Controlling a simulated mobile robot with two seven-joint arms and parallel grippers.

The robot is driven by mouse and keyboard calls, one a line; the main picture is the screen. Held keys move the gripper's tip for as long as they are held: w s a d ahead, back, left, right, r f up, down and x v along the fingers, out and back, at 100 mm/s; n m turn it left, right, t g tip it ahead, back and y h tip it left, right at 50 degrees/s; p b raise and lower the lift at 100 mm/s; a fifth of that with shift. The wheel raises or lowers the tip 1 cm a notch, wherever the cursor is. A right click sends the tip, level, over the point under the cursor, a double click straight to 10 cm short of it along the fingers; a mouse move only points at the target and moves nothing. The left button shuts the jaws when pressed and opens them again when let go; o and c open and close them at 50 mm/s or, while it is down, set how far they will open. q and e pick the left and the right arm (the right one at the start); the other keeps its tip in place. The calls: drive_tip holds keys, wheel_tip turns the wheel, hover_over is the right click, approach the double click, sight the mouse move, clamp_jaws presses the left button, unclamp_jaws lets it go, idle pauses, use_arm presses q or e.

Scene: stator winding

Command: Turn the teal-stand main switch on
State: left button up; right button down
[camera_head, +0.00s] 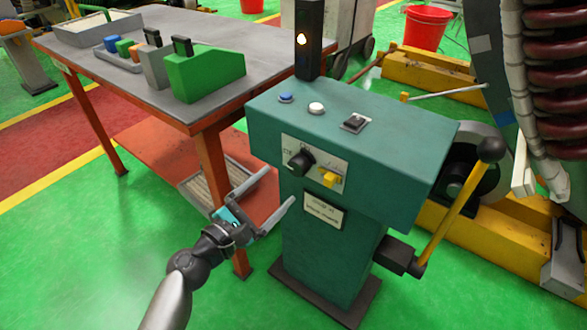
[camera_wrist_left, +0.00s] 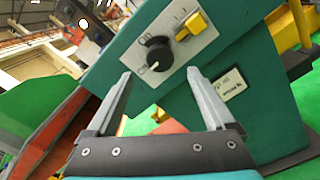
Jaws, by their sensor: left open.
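The teal stand (camera_head: 330,243) is upright at the centre right. Its front panel (camera_head: 315,163) holds a black rotary switch (camera_head: 300,163) and a yellow switch (camera_head: 329,179). In the left wrist view the black rotary knob (camera_wrist_left: 159,54) and the yellow switch (camera_wrist_left: 193,25) sit above and beyond the fingertips. Which of them is the main switch I cannot read for sure from the labels. My left gripper (camera_head: 280,188) is open and empty, in front of and a little below the panel, apart from it. The right gripper is not seen.
A blue button (camera_head: 286,97), white button (camera_head: 316,108) and black toggle (camera_head: 354,122) are on the stand's top. A signal tower (camera_head: 308,45) has a lit lamp. A yellow lever (camera_head: 450,215) stands at the right. A grey-topped table (camera_head: 130,85) is at the left.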

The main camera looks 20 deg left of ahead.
sight(295, 170)
use_arm(q)
drive_tip(key=x, duration=0.7)
drive_tip(key=shift+w+f, duration=0.1)
drive_tip(key=shift+w, duration=0.05)
drive_tip(key=shift+c, duration=0.2)
drive_tip(key=c, duration=1.3)
